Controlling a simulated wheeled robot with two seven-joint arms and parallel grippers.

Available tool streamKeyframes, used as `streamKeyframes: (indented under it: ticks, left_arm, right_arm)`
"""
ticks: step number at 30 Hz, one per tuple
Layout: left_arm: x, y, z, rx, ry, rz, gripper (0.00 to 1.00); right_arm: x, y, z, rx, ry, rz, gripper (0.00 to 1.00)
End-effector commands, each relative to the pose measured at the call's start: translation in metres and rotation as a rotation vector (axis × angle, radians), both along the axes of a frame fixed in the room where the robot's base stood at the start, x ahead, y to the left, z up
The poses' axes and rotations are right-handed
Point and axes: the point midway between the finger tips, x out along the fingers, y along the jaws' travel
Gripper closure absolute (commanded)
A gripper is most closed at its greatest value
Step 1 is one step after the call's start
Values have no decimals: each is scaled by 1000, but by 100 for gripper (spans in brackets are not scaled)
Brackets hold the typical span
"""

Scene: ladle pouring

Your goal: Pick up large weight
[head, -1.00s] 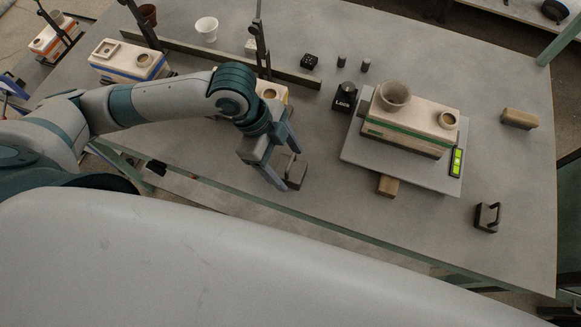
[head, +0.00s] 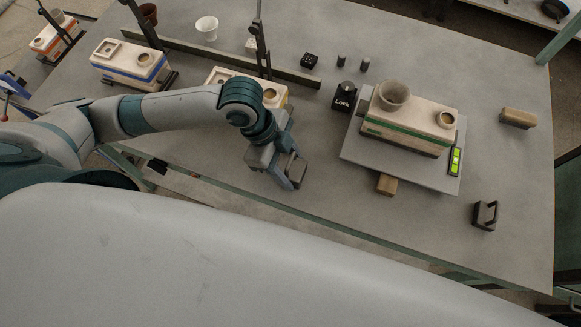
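A dark grey weight (head: 297,170) is at the front edge of the table, left of the middle, partly hidden by my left gripper. My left gripper (head: 287,166) is right at this weight, with its fingers down around or beside it. I cannot tell whether the fingers are open or shut on it, or whether the weight touches the table. Another dark weight with a handle (head: 485,216) stands on the table at the right. My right gripper is not in view.
A scale (head: 410,174) bears a cream mould with a green band (head: 407,125). A small wooden block (head: 387,184) lies at its front edge, another block (head: 518,118) at the right. A black "Lock" box (head: 344,96) stands beside the scale. The table (head: 400,235) is clear at the front right.

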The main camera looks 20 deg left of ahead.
Motion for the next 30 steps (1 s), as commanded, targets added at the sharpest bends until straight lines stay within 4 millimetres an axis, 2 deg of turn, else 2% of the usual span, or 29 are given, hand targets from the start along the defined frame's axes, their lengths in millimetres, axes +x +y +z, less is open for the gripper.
streamKeyframes:
  ticks: [2,17,27,30]
  left_arm:
    - [0,0,0,0,0,0,100]
    - [1,-1,8,-4,-4,0,100]
    - [2,-1,41,-5,-7,-1,100]
    - [0,-13,48,-8,-4,-3,100]
  right_arm:
    - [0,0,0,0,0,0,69]
    - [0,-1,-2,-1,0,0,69]
    - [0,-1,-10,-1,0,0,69]
    - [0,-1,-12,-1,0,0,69]
